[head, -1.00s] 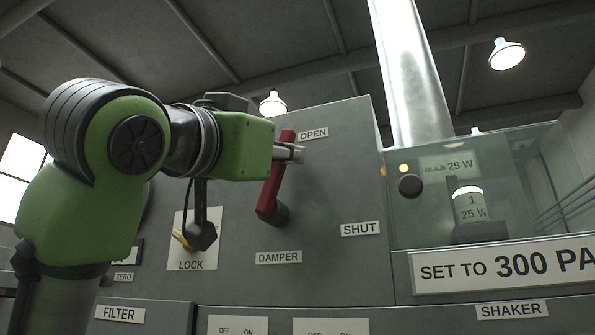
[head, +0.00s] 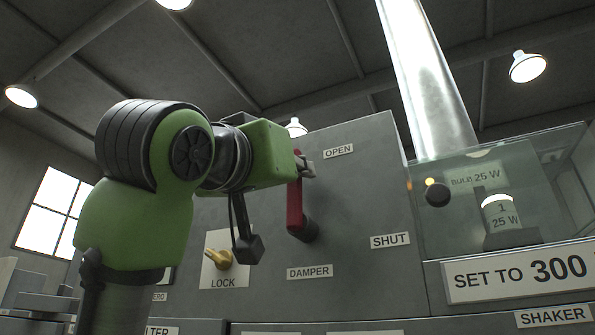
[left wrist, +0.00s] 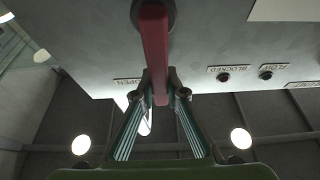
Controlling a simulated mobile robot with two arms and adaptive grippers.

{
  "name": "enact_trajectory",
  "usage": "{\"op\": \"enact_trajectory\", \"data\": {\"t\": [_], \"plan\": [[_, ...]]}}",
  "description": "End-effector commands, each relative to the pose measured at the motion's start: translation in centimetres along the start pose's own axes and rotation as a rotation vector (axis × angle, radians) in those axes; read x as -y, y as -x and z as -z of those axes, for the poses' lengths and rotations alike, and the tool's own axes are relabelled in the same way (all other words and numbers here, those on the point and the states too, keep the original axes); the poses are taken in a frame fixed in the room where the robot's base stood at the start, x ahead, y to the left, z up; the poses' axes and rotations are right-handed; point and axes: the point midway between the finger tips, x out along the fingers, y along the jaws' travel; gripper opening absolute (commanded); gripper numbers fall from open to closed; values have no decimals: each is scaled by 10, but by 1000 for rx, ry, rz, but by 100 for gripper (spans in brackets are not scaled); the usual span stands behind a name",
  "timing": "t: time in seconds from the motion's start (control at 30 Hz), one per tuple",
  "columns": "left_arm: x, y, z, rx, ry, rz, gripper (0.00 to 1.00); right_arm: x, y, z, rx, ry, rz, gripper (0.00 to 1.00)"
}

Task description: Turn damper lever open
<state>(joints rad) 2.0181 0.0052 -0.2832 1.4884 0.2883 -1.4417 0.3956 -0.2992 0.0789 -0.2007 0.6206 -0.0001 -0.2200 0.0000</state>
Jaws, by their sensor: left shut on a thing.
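The red damper lever (head: 295,205) points nearly straight up from its dark pivot on the grey panel. Its upper end is left of the OPEN label (head: 338,151); the SHUT label (head: 390,240) is to the lower right and the DAMPER label (head: 310,272) below. My left gripper (head: 307,168) is at the lever's upper part. In the left wrist view, its two fingers (left wrist: 159,88) are shut on the red bar (left wrist: 155,45), one on each side. The green gripper body hides the lever's top end in part. My right gripper is not in view.
A yellow LOCK knob (head: 219,258) is left of the lever, below my left wrist. A glass-fronted box (head: 450,215) with a bulb block and a dark round knob (head: 437,193) is on the right. A shiny duct (head: 432,80) rises behind it.

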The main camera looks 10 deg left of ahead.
Motion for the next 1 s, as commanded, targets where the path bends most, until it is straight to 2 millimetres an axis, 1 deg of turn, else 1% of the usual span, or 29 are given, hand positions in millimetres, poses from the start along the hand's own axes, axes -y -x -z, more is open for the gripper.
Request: {"op": "enact_trajectory", "data": {"t": [0.03,0.07,0.1,0.17,0.5,0.63,0.77,1.0], "plan": [[-1,-1,-6,16,3,-2,0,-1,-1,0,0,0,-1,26],[-1,-1,-6,16,3,-2,0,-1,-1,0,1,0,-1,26],[-1,-1,-6,16,3,-2,15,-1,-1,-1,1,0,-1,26],[-1,-1,-6,15,2,-2,31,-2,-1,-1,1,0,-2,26],[0,0,-3,8,1,0,31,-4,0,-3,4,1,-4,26],[0,9,-2,5,0,-1,31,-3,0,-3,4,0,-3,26],[-1,29,-2,3,0,-2,31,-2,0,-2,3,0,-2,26],[0,81,-1,3,0,-1,31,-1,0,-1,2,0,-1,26]]}}
